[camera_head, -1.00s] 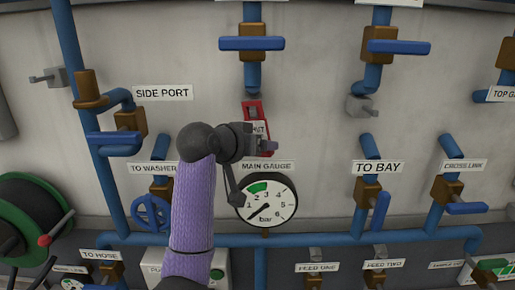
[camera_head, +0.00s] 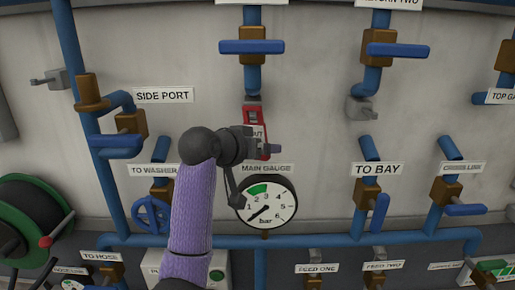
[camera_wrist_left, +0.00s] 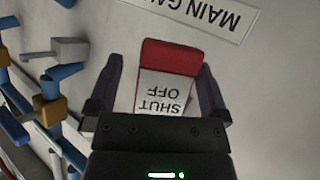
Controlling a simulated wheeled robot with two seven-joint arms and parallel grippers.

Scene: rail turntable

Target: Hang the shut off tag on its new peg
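The red shut off tag (camera_head: 250,117) with its white label is in front of the wall, below the upper middle valve and above the main gauge. A grey mount shows at its top; it seems to hang there, though the contact is partly hidden. In the left wrist view the tag (camera_wrist_left: 168,80) appears upside down, reading SHUT OFF. My left gripper (camera_head: 268,149) is at the tag's lower part. In the left wrist view its fingers (camera_wrist_left: 160,90) stand on either side of the tag, with a visible gap on the left side. My right gripper is not in view.
Other grey peg mounts are on the wall, at the upper left (camera_head: 55,78) and right of centre (camera_head: 362,108). The main gauge (camera_head: 266,201) is just below my gripper. Blue pipes and valve handles (camera_head: 252,46) surround it. Bare wall lies right of the tag.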

